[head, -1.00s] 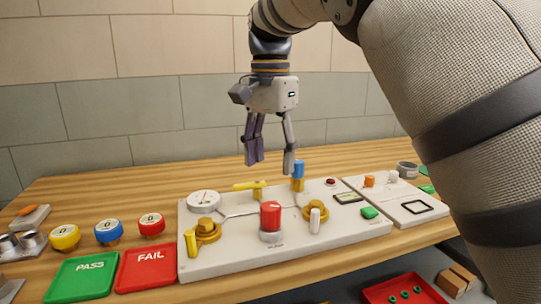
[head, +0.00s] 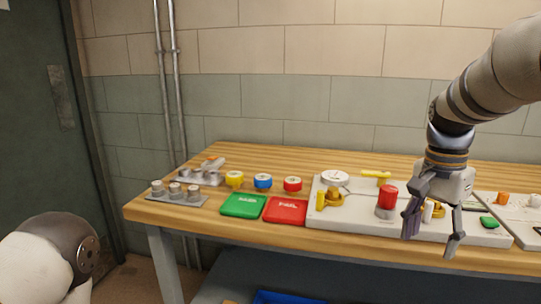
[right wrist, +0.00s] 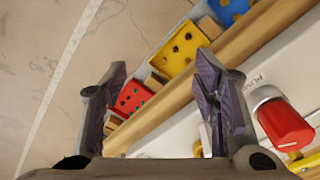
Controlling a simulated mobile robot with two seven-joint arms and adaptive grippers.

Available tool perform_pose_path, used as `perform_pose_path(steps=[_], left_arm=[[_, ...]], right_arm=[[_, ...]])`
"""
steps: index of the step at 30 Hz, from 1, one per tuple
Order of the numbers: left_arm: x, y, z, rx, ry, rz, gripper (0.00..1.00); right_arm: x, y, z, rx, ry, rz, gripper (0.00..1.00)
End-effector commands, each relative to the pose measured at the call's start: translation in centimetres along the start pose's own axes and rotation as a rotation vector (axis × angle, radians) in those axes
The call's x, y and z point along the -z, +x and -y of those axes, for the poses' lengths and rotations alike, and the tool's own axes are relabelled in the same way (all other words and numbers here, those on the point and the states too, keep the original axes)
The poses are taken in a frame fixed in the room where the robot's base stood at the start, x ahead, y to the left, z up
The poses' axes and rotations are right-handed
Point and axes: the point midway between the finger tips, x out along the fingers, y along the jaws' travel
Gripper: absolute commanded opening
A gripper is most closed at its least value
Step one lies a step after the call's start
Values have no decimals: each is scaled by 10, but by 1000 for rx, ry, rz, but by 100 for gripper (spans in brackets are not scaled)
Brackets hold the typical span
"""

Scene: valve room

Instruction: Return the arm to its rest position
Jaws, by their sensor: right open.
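My right gripper (head: 430,238) hangs from the arm at the right of the head view, fingers pointing down and spread apart, with nothing between them. It appears in front of the right part of the white valve panel (head: 345,224). In the right wrist view, its open fingers (right wrist: 162,72) frame the table's front edge and the floor. The red knob (head: 387,196) is just left of the gripper in the head view and right of the fingers in the wrist view (right wrist: 284,122). My left gripper is out of view; a rounded link of mine shows at lower left.
A green PASS tray (head: 243,206) and red FAIL tray (head: 285,210) lie left of the panel. Yellow (head: 235,178), blue (head: 263,180) and red (head: 292,184) round pieces stand behind them. Bins (right wrist: 178,48) sit below the table edge. Space above the table's left is clear.

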Motion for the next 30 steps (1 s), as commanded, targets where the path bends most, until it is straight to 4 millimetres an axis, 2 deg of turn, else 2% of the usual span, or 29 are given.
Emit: perform_pose_path(steps=[1, 5, 6, 8, 9, 11, 12, 15, 18, 19, 21, 23, 30], left_arm=[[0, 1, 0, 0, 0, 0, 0], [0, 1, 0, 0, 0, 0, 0], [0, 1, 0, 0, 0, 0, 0], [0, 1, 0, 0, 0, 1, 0], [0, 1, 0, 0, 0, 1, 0], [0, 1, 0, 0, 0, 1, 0], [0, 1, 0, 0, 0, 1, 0], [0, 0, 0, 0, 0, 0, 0], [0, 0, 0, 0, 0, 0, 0], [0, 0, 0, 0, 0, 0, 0], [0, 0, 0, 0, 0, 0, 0], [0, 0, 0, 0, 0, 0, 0], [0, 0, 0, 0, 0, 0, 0]], right_arm=[[-3, 40, -6, -28, -39, 7, 55], [-17, 143, -35, -75, -201, -3, 55], [-27, 176, -50, -88, -264, -4, 55], [-47, 225, -79, -108, -371, 1, 55], [-64, 254, -100, -116, -448, 7, 55], [-94, 290, -137, -122, -570, 21, 55], [-116, 309, -162, -119, -652, 34, 55], [-171, 334, -219, -92, -836, 72, 55], [-212, 335, -257, -50, -965, 102, 55], [-221, 334, -265, -40, -991, 107, 55], [-235, 331, -276, -18, -1034, 114, 55], [-240, 329, -280, -8, -1050, 116, 55], [-240, 329, -279, -5, -1053, 111, 55]])
